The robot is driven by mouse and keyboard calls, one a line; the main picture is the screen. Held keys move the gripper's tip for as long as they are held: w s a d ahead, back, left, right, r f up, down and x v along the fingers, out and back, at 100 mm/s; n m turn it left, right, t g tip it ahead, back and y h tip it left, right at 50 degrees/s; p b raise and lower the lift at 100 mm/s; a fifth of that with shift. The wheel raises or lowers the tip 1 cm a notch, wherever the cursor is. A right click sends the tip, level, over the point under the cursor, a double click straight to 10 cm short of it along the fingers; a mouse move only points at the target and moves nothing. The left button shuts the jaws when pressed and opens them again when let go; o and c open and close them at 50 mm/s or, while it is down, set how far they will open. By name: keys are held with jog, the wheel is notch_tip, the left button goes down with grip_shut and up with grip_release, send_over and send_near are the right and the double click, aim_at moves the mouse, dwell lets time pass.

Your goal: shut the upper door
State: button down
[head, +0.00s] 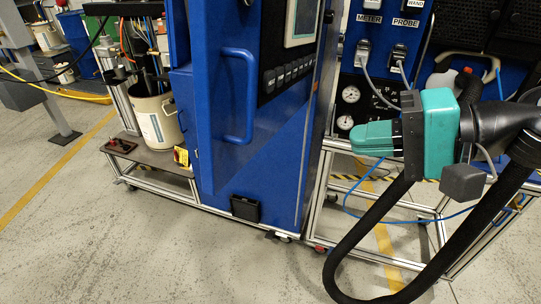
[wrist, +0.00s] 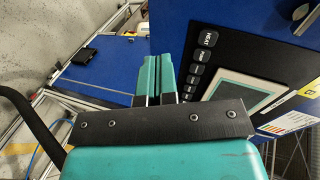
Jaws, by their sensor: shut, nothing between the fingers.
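A tall blue cabinet (head: 225,170) stands in the middle of the head view. Its blue panel (head: 290,105) bears a vertical blue handle (head: 238,95), a row of dark buttons and a screen (head: 305,20). The panel's top is cut off, so I cannot tell how far the upper door stands open. In the wrist view the buttons (wrist: 197,68) and screen (wrist: 238,97) are close, on the right. My gripper (head: 352,137), with teal fingers, is shut and empty, right of the panel in the head view. Its fingers (wrist: 158,72) also show in the wrist view, with no clear contact.
A gauge panel (head: 360,105) with plugged cables is behind my gripper, on a metal frame with a blue hose. A beige bucket (head: 157,120) stands on a cart at left. A black box (head: 245,208) sits low on the cabinet. The front floor is mostly clear.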

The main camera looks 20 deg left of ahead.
jog(key=r+p+x, duration=0.1)
jog(key=p+x, duration=0.3)
jog(key=x, duration=0.9)
jog(key=shift+w+a+r, duration=0.25)
jog(key=shift+w+a, duration=0.2)
jog(key=shift+a, duration=0.2)
